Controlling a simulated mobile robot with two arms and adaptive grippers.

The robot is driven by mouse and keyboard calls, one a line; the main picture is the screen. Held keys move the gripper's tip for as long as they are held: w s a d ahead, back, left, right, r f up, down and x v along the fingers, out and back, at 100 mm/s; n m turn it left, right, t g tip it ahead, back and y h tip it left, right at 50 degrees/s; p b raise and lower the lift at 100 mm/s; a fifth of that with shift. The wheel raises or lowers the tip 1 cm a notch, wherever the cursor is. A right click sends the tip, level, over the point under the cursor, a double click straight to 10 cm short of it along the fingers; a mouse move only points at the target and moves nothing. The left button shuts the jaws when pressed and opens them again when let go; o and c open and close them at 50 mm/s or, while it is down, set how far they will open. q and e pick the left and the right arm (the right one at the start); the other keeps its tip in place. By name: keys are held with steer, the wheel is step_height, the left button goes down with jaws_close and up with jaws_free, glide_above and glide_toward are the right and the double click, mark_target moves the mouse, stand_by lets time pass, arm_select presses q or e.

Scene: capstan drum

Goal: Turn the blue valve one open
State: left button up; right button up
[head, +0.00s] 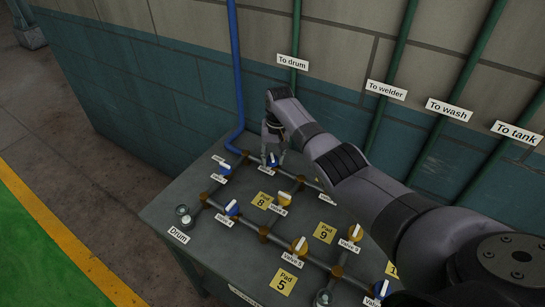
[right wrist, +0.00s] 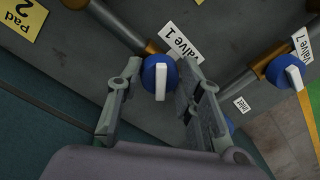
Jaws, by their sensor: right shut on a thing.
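Valve one is a round blue knob with a white bar handle, labelled "Valve 1"; it shows in the right wrist view (right wrist: 160,76) and partly at the back of the bench in the head view (head: 273,162). My right gripper (head: 273,157) reaches down over it. In the right wrist view its two grey fingers (right wrist: 155,88) stand on either side of the knob, closed on it. The white bar points down the picture, at an angle to the brown pipe. Where the fingers touch is partly hidden. My left gripper is not in view.
Another blue valve, labelled "Valve 7" (right wrist: 283,73), sits nearby on the right. A blue pipe (head: 237,75) and green pipes run up the wall behind.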

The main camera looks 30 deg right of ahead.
mark_target(275, 157)
steer(key=n+b, duration=0.1)
steer(key=n, duration=0.3)
steer(key=shift+w+d+n, duration=0.1)
steer(key=shift+n, duration=0.2)
steer(key=shift+d+n+g+b, duration=0.1)
steer(key=shift+n+g+b, duration=0.2)
steer(key=shift+n+b, duration=1.3)
steer(key=shift+n+p, duration=0.7)
steer(key=shift+n, duration=0.1)
steer(key=o, duration=1.2)
steer(key=shift+c, duration=0.2)
step_height(275, 157, up, 12)
steer(key=shift+w+d, duration=0.2)
steer(key=shift+d, duration=0.25)
